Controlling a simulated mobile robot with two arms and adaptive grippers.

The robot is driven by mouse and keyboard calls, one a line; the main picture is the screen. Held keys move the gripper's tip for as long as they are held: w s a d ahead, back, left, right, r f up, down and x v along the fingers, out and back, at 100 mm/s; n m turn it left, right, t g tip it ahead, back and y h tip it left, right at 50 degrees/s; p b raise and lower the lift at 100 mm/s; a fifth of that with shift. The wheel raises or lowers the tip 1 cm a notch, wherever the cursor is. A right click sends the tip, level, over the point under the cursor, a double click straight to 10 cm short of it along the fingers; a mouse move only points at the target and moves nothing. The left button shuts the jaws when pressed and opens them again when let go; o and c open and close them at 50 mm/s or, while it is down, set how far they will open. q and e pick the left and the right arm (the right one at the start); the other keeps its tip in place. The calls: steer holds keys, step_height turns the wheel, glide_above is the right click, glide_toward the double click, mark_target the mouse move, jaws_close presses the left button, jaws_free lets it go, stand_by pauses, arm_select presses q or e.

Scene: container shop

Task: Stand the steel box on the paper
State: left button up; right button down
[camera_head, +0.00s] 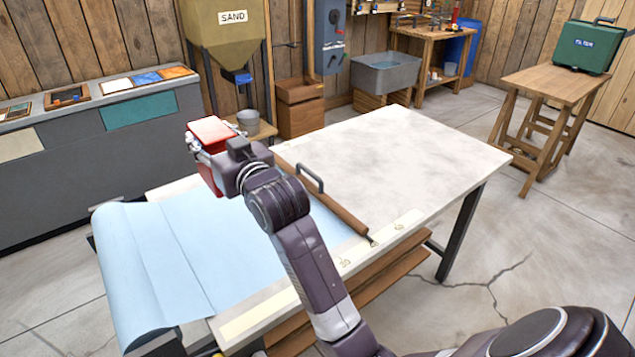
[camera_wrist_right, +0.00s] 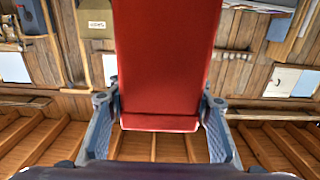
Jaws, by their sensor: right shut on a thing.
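A red box (camera_head: 211,130), which I take for the steel box, is between the fingers of my right gripper (camera_head: 207,152). In the right wrist view the red box (camera_wrist_right: 165,60) fills the space between the two grey fingers (camera_wrist_right: 160,108), one on each side. The pale blue paper (camera_head: 215,250) lies across the left part of the table and hangs over its left edge. The box appears above the paper's far side; its exact height over it I cannot tell. My right arm hides part of the paper. My left gripper is not in view.
A wooden bar with a metal handle (camera_head: 345,213) lies along the paper's right edge. The pale tabletop (camera_head: 410,145) right of it is bare. A grey counter (camera_head: 60,170) stands at the back left, a sand hopper (camera_head: 228,50) behind the table. A green case (camera_head: 585,47) sits on a side table.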

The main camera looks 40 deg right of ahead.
steer(key=shift+d, duration=0.1)
step_height(320, 180, down, 5)
steer(key=shift+d+f, duration=0.15)
steer(key=shift+f, duration=0.05)
arm_select(q)
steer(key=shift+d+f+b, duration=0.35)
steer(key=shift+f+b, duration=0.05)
steer(key=shift+b, duration=0.1)
arm_select(e)
step_height(320, 180, down, 14)
steer(key=shift+f, duration=0.2)
steer(key=shift+f, duration=0.2)
steer(key=c, duration=1)
jaws_free()
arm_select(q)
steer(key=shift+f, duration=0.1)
